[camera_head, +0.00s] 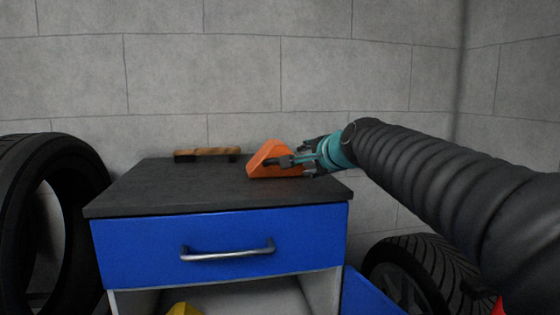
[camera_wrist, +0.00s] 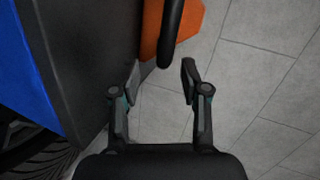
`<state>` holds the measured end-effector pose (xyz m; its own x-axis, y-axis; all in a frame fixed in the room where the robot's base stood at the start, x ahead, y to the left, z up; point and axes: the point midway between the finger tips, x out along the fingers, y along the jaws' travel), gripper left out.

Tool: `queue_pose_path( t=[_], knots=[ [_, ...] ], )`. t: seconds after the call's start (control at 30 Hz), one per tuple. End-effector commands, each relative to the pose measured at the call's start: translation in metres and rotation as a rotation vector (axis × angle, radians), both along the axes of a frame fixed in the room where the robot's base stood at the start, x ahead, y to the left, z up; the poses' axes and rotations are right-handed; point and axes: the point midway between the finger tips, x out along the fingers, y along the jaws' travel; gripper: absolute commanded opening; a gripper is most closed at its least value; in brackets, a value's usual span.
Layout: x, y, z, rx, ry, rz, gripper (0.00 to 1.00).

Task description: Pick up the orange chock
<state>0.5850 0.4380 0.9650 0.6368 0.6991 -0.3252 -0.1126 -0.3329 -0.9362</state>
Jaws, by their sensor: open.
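The orange chock (camera_head: 265,153) is a wedge-shaped block on the dark top of the blue cabinet, near its right end. My gripper (camera_head: 291,160) reaches in from the right, and one finger overlaps the chock's front face in the head view. In the wrist view my gripper (camera_wrist: 160,77) has its two fingers apart with nothing between their tips. The orange chock (camera_wrist: 188,22) shows beyond the fingertips at the top edge, partly cut off, with a dark bar (camera_wrist: 171,35) across it. Whether a finger touches the chock cannot be told.
The cabinet top (camera_head: 180,190) also bears a brown wooden object (camera_head: 207,154) at the back. A blue drawer with a handle (camera_head: 228,252) is below. Tyres stand left (camera_head: 85,170) and right (camera_head: 425,265). A yellow object (camera_head: 184,309) shows low down. A grey block wall stands behind.

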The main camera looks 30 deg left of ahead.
Motion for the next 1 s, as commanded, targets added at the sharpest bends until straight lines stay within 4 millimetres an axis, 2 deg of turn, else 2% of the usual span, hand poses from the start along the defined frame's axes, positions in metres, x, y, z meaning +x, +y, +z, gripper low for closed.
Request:
queue_pose_path(
  t=[0.17, 0.5, 0.83, 0.87, 1.0],
  knots=[
    [0.006, 0.006, -0.003, -0.002, 0.0, -0.001, 0.46],
    [0.033, 0.036, -0.014, -0.002, 0.0, -0.003, 0.46],
    [0.036, 0.04, -0.015, 0.0, -0.001, -0.004, 0.46],
    [0.036, 0.04, -0.015, -0.002, -0.001, -0.004, 0.41],
    [0.036, 0.04, -0.016, -0.001, -0.001, -0.004, 0.06]
  ],
)
